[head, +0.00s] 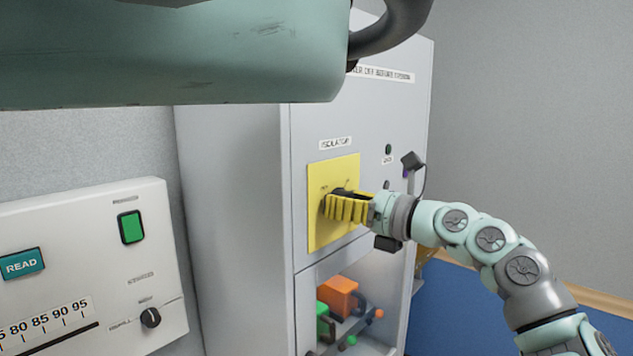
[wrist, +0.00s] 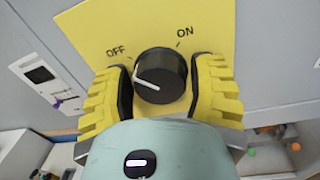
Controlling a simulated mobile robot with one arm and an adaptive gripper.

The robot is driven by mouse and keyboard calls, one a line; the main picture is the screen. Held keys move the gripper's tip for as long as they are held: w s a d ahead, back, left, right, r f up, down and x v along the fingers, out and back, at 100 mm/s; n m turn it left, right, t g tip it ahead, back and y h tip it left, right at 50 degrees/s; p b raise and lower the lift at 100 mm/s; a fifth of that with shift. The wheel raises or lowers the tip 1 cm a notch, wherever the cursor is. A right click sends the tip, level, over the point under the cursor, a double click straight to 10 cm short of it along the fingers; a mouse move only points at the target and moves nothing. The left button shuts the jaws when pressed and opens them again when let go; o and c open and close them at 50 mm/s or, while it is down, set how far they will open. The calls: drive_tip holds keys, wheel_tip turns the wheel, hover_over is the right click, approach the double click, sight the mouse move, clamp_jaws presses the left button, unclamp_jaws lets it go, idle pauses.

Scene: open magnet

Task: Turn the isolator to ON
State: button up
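The isolator is a black round knob (wrist: 160,76) on a yellow plate (head: 322,232) on the front of a grey cabinet. In the wrist view, OFF is printed at its upper left and ON at its upper right. The knob's white pointer line points left, on the OFF side and a little below the OFF label. My gripper (wrist: 162,88) has its yellow fingers on either side of the knob, with narrow gaps seeming to show between pads and knob. In the head view my gripper (head: 347,207) reaches the plate from the right and hides most of the knob.
Below the plate, an open bay in the cabinet (head: 240,210) holds an orange block (head: 338,296) and a green block (head: 323,322). A white control panel (head: 75,235) with a green switch is at left.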

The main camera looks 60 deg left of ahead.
drive_tip(key=c, duration=0.7)
drive_tip(key=shift+c, duration=0.2)
drive_tip(key=shift+m, duration=0.4)
drive_tip(key=m, duration=0.3)
drive_tip(key=shift+p, duration=0.35)
drive_tip(key=m+p, duration=0.2)
drive_tip(key=m, duration=0.3)
drive_tip(key=m+p, duration=0.3)
drive_tip(key=m, duration=0.2)
drive_tip(key=shift+f+m+y+p, duration=0.1)
drive_tip(key=shift+m+y+p, duration=0.2)
drive_tip(key=shift+m+y, duration=0.1)
drive_tip(key=shift+w+f+m+t+p, duration=0.15)
drive_tip(key=shift+m+t+p, duration=0.35)
drive_tip(key=shift+m+p, duration=1.15)
drive_tip(key=shift+m, duration=0.55)
